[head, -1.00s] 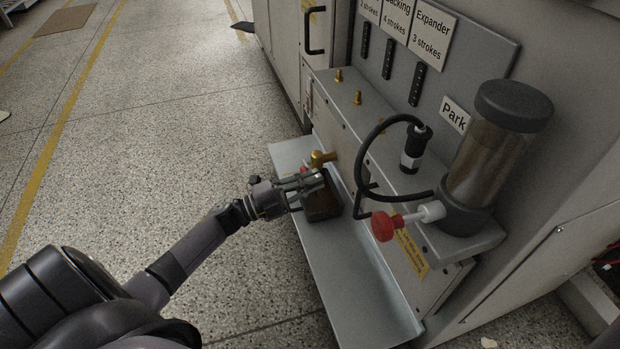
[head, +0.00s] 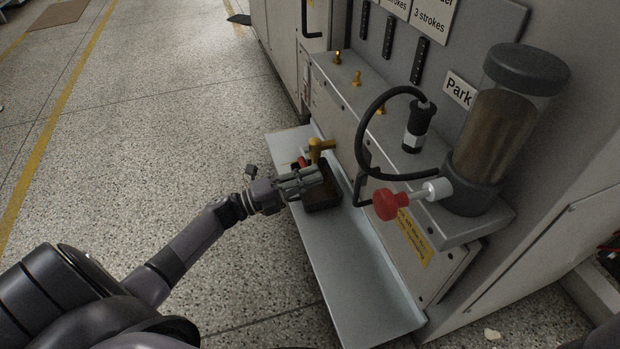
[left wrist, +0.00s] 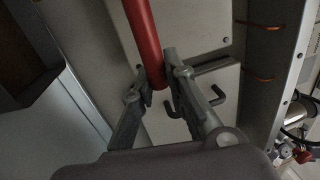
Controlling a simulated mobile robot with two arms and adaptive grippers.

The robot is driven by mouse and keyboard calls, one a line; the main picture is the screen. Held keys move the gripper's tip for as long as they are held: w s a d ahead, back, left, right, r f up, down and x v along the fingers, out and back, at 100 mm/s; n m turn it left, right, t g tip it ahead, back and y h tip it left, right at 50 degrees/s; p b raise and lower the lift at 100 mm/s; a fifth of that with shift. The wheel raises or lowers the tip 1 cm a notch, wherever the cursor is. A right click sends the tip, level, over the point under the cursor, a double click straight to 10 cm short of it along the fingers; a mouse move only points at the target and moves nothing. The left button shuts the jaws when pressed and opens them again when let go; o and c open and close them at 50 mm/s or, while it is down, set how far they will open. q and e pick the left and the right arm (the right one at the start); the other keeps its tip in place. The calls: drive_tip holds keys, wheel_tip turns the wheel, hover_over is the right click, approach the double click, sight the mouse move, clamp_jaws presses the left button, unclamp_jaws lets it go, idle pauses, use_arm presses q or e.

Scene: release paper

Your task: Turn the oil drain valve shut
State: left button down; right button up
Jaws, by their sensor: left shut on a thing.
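The oil drain valve is a brass tap (head: 318,147) on the front of the machine, above the metal tray. Its red lever (head: 303,162) shows only as a small patch beside my left gripper (head: 316,176) in the head view. In the left wrist view the red lever (left wrist: 144,38) is a long round bar, its end between the fingertips of my left gripper (left wrist: 158,76). That gripper is shut on the lever. A dark open container (head: 323,203) stands on the tray below the tap, partly hidden by the gripper. My right gripper is not in view.
A metal tray (head: 355,285) sticks out below the machine. A red knob (head: 386,204) on a white-ended stem, a black hose (head: 365,125) and an oil reservoir (head: 495,130) sit to the right. The speckled floor (head: 150,130) at left is clear.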

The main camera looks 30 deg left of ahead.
use_arm(q)
drive_tip(key=c, duration=1.6)
unclamp_jaws()
drive_tip(key=shift+f, duration=0.15)
drive_tip(key=shift+o, duration=0.2)
drive_tip(key=v, duration=1.2)
